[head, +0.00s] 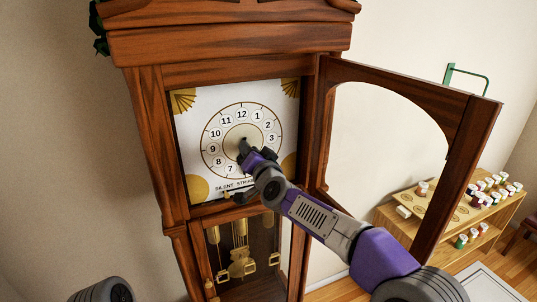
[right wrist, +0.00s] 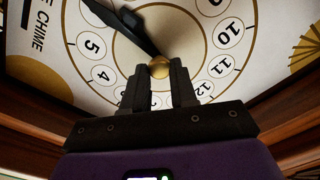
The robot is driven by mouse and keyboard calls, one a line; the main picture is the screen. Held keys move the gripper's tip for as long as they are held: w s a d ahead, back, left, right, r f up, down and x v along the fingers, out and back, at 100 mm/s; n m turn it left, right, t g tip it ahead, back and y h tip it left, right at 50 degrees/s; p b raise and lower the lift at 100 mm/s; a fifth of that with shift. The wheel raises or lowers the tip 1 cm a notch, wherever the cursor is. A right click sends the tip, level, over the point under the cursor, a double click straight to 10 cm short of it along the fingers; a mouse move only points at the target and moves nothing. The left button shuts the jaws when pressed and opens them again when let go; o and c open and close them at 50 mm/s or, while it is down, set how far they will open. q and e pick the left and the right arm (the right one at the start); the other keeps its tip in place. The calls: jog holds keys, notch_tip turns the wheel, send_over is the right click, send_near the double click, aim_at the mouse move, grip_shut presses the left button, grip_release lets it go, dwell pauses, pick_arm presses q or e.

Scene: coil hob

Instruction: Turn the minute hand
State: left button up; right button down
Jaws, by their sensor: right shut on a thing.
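The clock dial (head: 250,119) is white with black numerals in rings, on the tall wooden clock. My right gripper (head: 246,150) reaches in from the right, close to the dial's middle, and hides part of its lower half. In the right wrist view, the fingers of the right gripper (right wrist: 160,72) are shut around a small brass knob (right wrist: 160,68) near the dial's centre. A broad black hand (right wrist: 122,25) runs from near the knob towards the upper left, around the 5 and 6; I take it for the minute hand. My left gripper is not in view.
The clock's wooden door (head: 452,180) stands open on the right, beside my right arm. Brass weights and a pendulum (head: 242,263) hang below the dial. A low wooden shelf (head: 391,217) with several small jars stands at the right.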

jog(key=shift+f+m+b, duration=0.2)
jog(key=shift+m+b, duration=1.85)
jog(key=shift+m, duration=6.45)
jog(key=c, duration=0.9)
grip_release()
